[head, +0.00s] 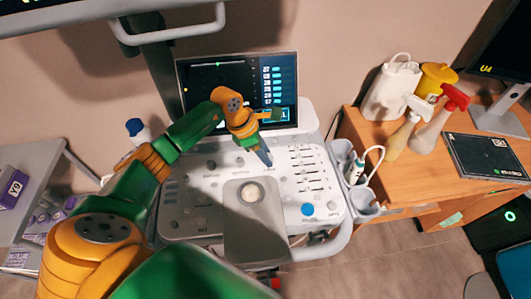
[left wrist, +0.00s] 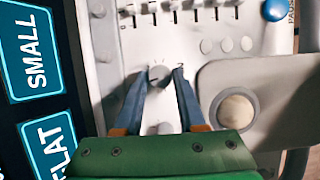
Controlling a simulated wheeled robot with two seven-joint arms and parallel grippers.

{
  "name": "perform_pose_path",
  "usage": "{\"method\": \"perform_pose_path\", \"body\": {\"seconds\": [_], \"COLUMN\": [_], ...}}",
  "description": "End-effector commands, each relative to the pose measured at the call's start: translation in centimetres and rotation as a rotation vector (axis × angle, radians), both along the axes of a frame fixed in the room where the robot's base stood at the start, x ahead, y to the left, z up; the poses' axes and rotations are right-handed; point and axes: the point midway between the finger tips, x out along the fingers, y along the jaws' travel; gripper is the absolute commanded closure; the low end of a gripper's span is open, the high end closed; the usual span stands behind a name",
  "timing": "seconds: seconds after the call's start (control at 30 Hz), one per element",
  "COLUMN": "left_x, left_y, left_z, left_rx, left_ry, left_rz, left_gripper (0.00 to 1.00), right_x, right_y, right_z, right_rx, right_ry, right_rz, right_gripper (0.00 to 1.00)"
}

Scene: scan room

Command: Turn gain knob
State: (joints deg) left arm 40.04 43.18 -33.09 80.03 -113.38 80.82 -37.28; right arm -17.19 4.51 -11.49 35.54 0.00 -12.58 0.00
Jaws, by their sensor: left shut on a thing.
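The ultrasound console's control panel (head: 325,201) fills the middle of the head view. My left gripper (head: 266,161) points down at the panel's upper middle, just below the screen. In the left wrist view, its two blue fingers (left wrist: 161,76) close around a small grey round knob (left wrist: 159,74), one fingertip on each side. The gripper is shut on this knob. In the head view the fingers hide the knob. My right gripper is not in view.
The trackball (head: 250,194) sits below my gripper; sliders (head: 308,172) and a blue button (head: 307,209) lie to its right. The screen (head: 240,90) stands close behind. A probe (head: 357,168) hangs at the right edge, beside a wooden desk (head: 430,185) with bottles.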

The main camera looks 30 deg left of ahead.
Motion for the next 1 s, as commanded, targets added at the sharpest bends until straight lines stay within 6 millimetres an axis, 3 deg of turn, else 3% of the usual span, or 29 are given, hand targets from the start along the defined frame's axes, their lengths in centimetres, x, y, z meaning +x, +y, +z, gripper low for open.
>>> {"method": "perform_pose_path", "body": {"seconds": [0.6,1.0], "left_x": [0.3,0.3], "left_y": [0.1,0.0], "left_z": [-0.4,-0.1], "left_rx": [-0.002,-0.002], "left_ry": [-0.004,-0.003], "left_rz": [-0.339,-0.500], "left_gripper": [1.00,1.00], "right_x": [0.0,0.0], "right_y": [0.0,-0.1], "right_z": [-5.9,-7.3], "right_rx": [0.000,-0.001], "right_ry": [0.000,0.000], "right_rz": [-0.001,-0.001], "right_gripper": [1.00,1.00]}}
